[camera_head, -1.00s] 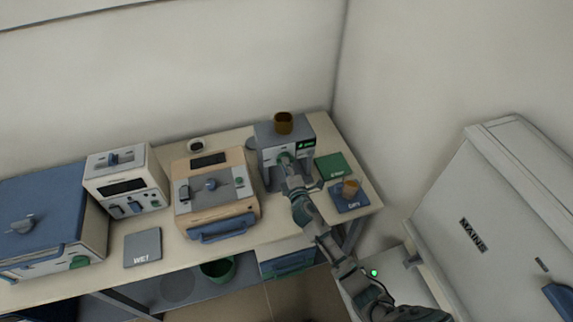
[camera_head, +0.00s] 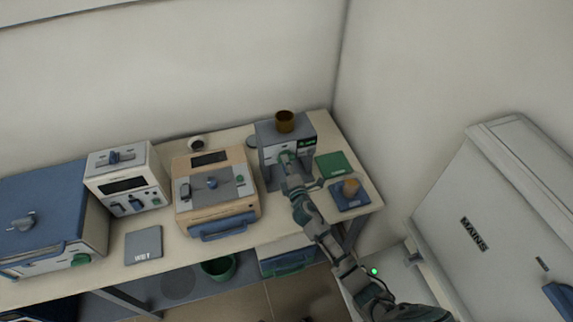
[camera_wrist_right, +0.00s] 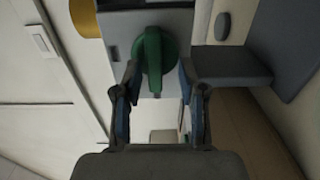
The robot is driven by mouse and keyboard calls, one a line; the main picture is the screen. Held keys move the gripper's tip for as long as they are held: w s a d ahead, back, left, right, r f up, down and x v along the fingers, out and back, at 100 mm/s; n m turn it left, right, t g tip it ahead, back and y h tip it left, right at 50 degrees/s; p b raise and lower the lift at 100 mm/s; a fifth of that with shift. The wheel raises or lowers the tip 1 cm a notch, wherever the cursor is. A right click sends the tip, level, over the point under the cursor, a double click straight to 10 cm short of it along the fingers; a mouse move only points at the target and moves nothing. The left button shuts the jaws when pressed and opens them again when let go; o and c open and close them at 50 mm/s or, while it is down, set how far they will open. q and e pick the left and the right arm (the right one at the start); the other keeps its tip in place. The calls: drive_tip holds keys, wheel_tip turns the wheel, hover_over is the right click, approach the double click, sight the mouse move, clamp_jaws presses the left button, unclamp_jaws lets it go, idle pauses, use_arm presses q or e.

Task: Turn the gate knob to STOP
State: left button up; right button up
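The green gate knob (camera_wrist_right: 153,58) is on the front of a grey box-shaped unit (camera_head: 270,136), with its bar running up and down in the right wrist view. My right gripper (camera_wrist_right: 159,72) points at the knob, with one finger on each side of it. The fingers are spread, and gaps show between them and the knob's bar. In the head view my right gripper (camera_head: 287,165) is right at the unit's front and mostly covers the knob. The STOP marking cannot be read. My left gripper is not in view.
A brown cup (camera_head: 285,122) stands on the unit. Right of it lie a green mat (camera_head: 333,164) and a blue mat (camera_head: 354,203) with a small tan cup (camera_head: 350,187). A tan furnace (camera_head: 218,205) stands to the left. A white cabinet (camera_head: 480,190) is at right.

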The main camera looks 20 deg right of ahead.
drive_tip(key=s, duration=1.2)
drive_tip(key=shift+d, duration=0.2)
drive_tip(key=shift+f, duration=0.1)
